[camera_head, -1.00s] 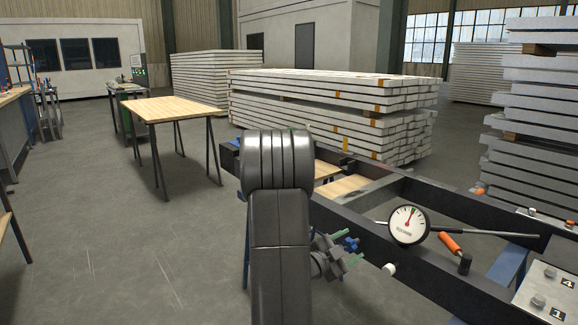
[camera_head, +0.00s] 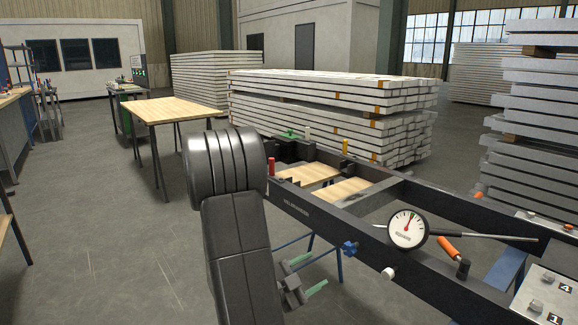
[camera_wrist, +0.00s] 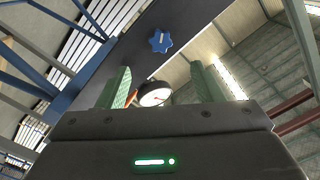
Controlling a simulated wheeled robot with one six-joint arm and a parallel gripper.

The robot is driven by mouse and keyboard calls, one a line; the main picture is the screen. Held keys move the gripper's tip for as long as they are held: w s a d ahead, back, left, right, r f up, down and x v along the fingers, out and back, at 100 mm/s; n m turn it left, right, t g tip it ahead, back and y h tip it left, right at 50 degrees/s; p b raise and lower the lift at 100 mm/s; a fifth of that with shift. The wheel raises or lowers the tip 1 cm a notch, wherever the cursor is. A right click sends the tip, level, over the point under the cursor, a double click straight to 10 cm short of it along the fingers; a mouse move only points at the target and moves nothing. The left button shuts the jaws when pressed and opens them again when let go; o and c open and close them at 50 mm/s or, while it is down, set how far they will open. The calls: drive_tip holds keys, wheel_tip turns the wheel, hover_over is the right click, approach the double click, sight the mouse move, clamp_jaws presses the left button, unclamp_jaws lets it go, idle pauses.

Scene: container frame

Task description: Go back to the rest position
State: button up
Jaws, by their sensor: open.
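My gripper (camera_head: 306,276) is beside the near side of the dark frame, low in the head view, with its green fingers apart and nothing between them. In the wrist view the two green fingers of my gripper (camera_wrist: 160,90) stand wide apart. Behind the fingers in that view are the dark frame beam (camera_wrist: 195,25), a blue star knob (camera_wrist: 160,41) and the round gauge (camera_wrist: 155,93). In the head view the blue knob (camera_head: 349,248) sits on the frame's side, apart from my gripper. My own arm hides part of the frame's left end.
The dark frame (camera_head: 330,220) carries a dial gauge (camera_head: 408,229), an orange-handled tool (camera_head: 449,248), a red cylinder (camera_head: 271,167) and a numbered plate (camera_head: 545,290). A wooden table (camera_head: 172,110) stands behind at left. Stacked beams (camera_head: 330,105) stand behind.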

sight(347, 250)
drive_tip(key=b+x, duration=0.1)
drive_tip(key=x, duration=1.2)
drive_tip(key=shift+w+d, duration=0.15)
drive_tip(key=shift+d, duration=0.15)
drive_tip(key=shift+w+d+f+m+b, duration=0.2)
drive_tip(key=shift+m+b, duration=0.1)
drive_tip(key=shift+b, duration=0.25)
drive_tip(key=m+b, duration=0.1)
drive_tip(key=m, duration=0.1)
drive_tip(key=m+b, duration=0.2)
drive_tip(key=m, duration=0.1)
drive_tip(key=shift+a+r, duration=0.2)
drive_tip(key=m+b, duration=0.2)
drive_tip(key=m, duration=0.2)
drive_tip(key=shift+r+m, duration=0.1)
drive_tip(key=shift+m, duration=0.2)
drive_tip(key=m+b, duration=0.1)
drive_tip(key=m, duration=0.3)
drive_tip(key=shift+r+m, duration=0.1)
drive_tip(key=shift+m, duration=0.2)
drive_tip(key=m+b, duration=0.1)
drive_tip(key=m, duration=0.3)
drive_tip(key=shift+s+r, duration=0.1)
drive_tip(key=shift+r, duration=0.05)
